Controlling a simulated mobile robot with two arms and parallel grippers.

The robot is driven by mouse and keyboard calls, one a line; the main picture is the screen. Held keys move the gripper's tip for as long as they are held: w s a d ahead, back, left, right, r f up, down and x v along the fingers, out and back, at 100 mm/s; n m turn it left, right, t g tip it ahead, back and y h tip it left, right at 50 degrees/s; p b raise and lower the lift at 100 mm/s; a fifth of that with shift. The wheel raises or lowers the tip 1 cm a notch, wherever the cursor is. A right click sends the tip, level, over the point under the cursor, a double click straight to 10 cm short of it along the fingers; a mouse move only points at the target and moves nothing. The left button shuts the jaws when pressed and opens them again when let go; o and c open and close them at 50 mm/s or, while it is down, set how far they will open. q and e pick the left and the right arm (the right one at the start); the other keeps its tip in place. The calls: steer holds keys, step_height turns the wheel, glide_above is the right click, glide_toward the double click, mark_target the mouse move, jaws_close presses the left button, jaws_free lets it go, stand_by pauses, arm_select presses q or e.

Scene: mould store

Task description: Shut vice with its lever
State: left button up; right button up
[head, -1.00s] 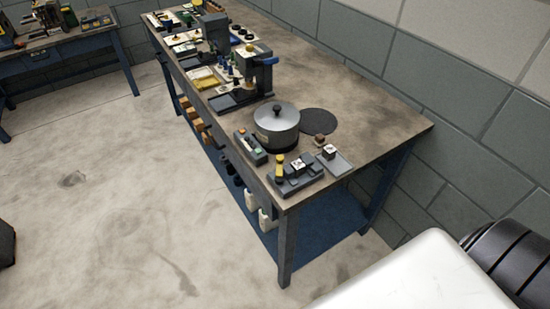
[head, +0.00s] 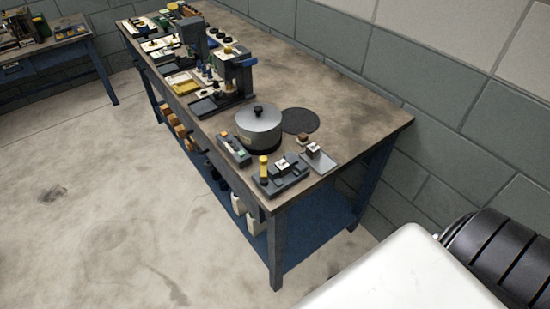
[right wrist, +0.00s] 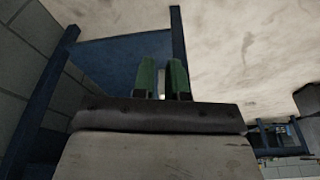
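What looks like the vice (head: 283,177) is a small dark grey block device on the near corner of the workbench in the head view. A yellow upright lever (head: 263,168) stands at its left end. A pale piece sits on its top; the jaw gap is too small to make out. My right gripper (right wrist: 162,62) shows in the right wrist view as two green fingers a little apart, with nothing clearly held between them. It is away from the vice, with the floor and the bench's blue frame beyond it. My left gripper is not in view.
The workbench (head: 345,125) also carries a lidded metal pot (head: 260,125), a black round mat (head: 300,121), a button box (head: 233,150) and a small tray (head: 322,168). Presses and parts stand farther along. A block wall is behind; the floor (head: 110,210) in front is clear.

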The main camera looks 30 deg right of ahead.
steer(key=shift+m+t+y, duration=0.5)
steer(key=shift+m+t, duration=0.1)
steer(key=shift+m, duration=0.3)
steer(key=w+d+r, duration=0.1)
steer(key=w+r, duration=0.1)
steer(key=w, duration=0.1)
steer(key=w+d+r, duration=0.1)
steer(key=w+r, duration=0.2)
steer(key=w+d+r, duration=0.1)
steer(key=w+r, duration=0.2)
steer(key=shift+w+d+r+b, duration=0.25)
steer(key=shift+w+d+b, duration=0.05)
steer(key=shift+w+b, duration=0.05)
jaws_close()
steer(key=w+a+r+y+b, duration=0.1)
steer(key=w+a+r+y, duration=0.2)
steer(key=r, duration=0.8)
steer(key=w+a+r+y, duration=0.15)
steer(key=w+r, duration=0.25)
steer(key=r, duration=0.8)
steer(key=w+d+r+m+t+y, duration=0.1)
steer(key=w+d+r+m, duration=0.1)
steer(key=r, duration=0.5)
steer(key=w+d+r+m+t, duration=0.1)
steer(key=w+d+r+m, duration=0.1)
steer(key=w+d+r, duration=0.3)
step_height(320, 180, up, 2)
steer(key=shift+r+y, duration=0.1)
steer(key=shift+y, duration=0.25)
steer(key=shift+w, duration=0.1)
